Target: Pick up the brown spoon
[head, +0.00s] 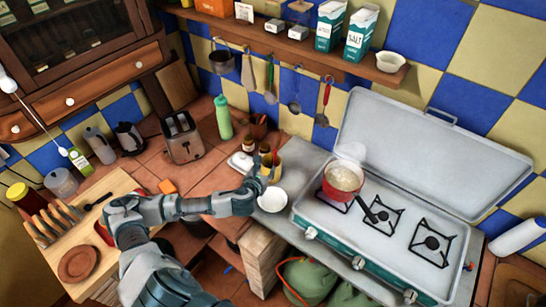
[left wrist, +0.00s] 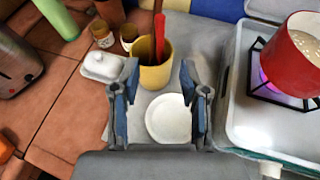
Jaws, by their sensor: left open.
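A yellow cup (left wrist: 155,76) holds upright utensils at the back of the grey counter, left of the stove. A red utensil (left wrist: 160,40) stands in the same cup. The cup also shows in the head view (head: 273,172), partly behind my left gripper (head: 257,180). In the left wrist view my left gripper (left wrist: 158,85) is open and empty, its fingers on either side of the cup's front, apart from the spoon. My right gripper is not in view.
A white bowl (left wrist: 168,118) sits in front of the cup. A white butter dish (left wrist: 103,66) and small jars (left wrist: 102,34) stand to its left. A red pot (head: 342,181) sits on a lit stove burner at right. Utensils hang on the wall above.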

